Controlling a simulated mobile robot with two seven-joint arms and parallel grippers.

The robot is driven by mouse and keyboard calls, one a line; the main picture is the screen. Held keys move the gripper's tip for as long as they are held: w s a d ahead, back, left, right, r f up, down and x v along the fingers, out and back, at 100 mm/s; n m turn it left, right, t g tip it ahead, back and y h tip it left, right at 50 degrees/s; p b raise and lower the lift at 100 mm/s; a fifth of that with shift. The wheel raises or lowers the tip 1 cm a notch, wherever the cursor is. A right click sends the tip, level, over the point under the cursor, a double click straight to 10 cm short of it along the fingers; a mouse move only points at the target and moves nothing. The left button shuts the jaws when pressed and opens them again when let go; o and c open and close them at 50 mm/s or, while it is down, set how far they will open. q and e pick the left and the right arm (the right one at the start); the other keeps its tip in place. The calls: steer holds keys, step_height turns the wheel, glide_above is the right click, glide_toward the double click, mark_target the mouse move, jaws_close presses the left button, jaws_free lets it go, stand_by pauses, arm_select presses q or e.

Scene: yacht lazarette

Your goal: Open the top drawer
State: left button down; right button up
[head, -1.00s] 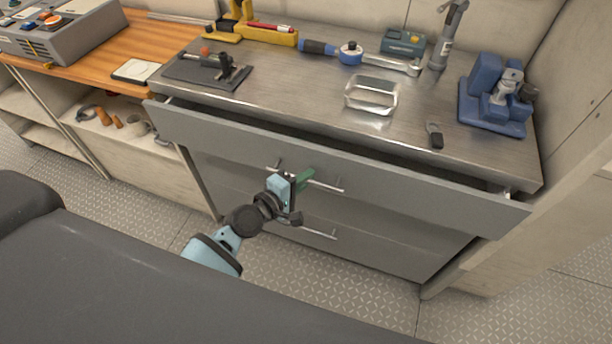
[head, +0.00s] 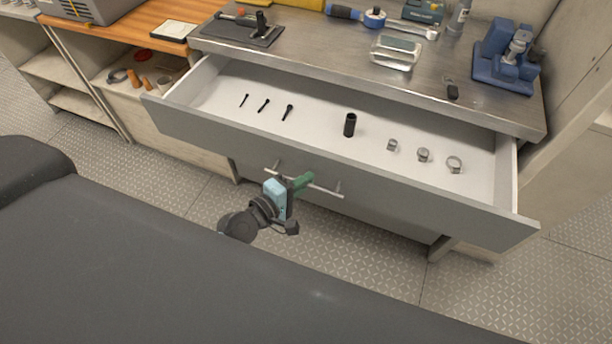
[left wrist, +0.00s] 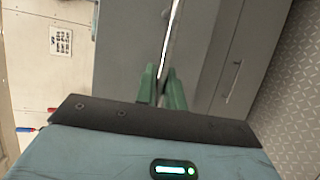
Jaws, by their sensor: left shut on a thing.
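The top drawer (head: 400,201) of the grey metal cabinet is pulled well out, and its white inside shows. It holds several black bolts or pins, a black cylinder (head: 350,125) and several metal clamp rings (head: 423,155). My left gripper (head: 300,184), with green fingers, is shut on the drawer's bar handle (head: 325,189) at its left part. In the left wrist view the green fingers (left wrist: 162,88) close around the bright handle bar (left wrist: 168,40). My right gripper is not in view.
The steel worktop (head: 330,58) above carries a blue vise (head: 505,60), a clear container (head: 396,52) and tools. A wooden bench with open shelves stands at the left. Patterned floor (head: 350,255) is clear in front of the cabinet.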

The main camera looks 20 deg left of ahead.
arm_select(q)
steer(key=shift+s, duration=0.4)
steer(key=c, duration=1.8)
jaws_free()
steer(key=shift+o, duration=0.2)
steer(key=shift+a, duration=0.1)
steer(key=v, duration=0.7)
steer(key=shift+s+b, duration=0.3)
steer(key=shift+s+a, duration=0.1)
